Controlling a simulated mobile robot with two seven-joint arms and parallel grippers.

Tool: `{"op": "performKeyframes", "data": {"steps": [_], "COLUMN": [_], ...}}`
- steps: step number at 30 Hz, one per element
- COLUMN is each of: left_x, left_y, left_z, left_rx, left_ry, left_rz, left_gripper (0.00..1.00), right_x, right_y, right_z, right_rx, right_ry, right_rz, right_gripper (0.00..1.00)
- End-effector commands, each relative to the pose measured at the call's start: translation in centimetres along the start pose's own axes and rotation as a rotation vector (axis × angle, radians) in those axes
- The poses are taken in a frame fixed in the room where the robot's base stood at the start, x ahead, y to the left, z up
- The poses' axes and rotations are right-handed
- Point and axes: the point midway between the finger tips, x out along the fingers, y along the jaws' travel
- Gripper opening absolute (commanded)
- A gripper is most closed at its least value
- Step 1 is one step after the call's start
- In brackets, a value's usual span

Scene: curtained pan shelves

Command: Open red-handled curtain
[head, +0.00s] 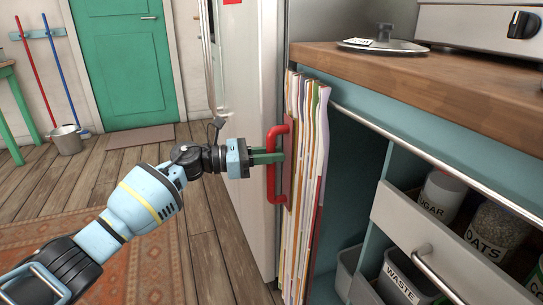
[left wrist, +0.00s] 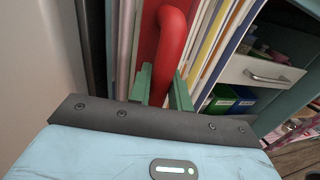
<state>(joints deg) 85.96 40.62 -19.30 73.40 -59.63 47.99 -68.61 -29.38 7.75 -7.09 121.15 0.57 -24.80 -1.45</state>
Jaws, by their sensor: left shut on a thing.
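The striped curtain (head: 321,150) hangs bunched in folds at the left end of the opening under the counter. Its red handle (head: 271,196) is an upright bar on the curtain's edge. My left gripper (head: 282,157) reaches it from the left, and its green fingers are shut on the handle. In the left wrist view the red handle (left wrist: 172,40) rises between the two green fingers (left wrist: 160,88), with the curtain folds (left wrist: 213,40) behind it. My right gripper is in neither view.
The opening right of the curtain shows a waste bin (head: 398,283), a drawer front (head: 419,240) and jars. The wooden counter (head: 440,80) runs above, with a metal rail (head: 440,157) along its edge. A white fridge (head: 252,120) stands close left of the curtain.

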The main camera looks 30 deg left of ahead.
Motion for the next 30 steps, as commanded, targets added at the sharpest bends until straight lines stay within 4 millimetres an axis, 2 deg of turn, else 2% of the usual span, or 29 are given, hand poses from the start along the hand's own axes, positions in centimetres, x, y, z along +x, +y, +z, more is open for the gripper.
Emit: {"op": "performKeyframes", "data": {"steps": [4, 5, 9, 20, 30], "left_x": [-0.1, -0.1, 0.0, -0.5, -5.6], "left_y": [0.0, 0.0, 0.0, 0.0, 0.0], "left_z": [0.0, 0.0, 0.0, 0.0, 0.1], "left_rx": [0.000, 0.000, 0.000, 0.000, 0.001], "left_ry": [0.001, 0.001, 0.001, 0.002, 0.004], "left_rz": [0.000, 0.000, 0.000, 0.001, 0.002], "left_gripper": [0.00, 0.21, 0.39, 0.39, 0.39], "right_x": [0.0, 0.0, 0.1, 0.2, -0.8], "right_y": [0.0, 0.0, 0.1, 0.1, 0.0], "right_z": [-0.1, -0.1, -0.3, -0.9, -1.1], "right_rx": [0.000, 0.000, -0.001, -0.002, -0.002], "right_ry": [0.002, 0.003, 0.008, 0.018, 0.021], "right_rz": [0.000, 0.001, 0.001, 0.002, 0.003], "right_gripper": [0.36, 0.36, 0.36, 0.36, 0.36]}}
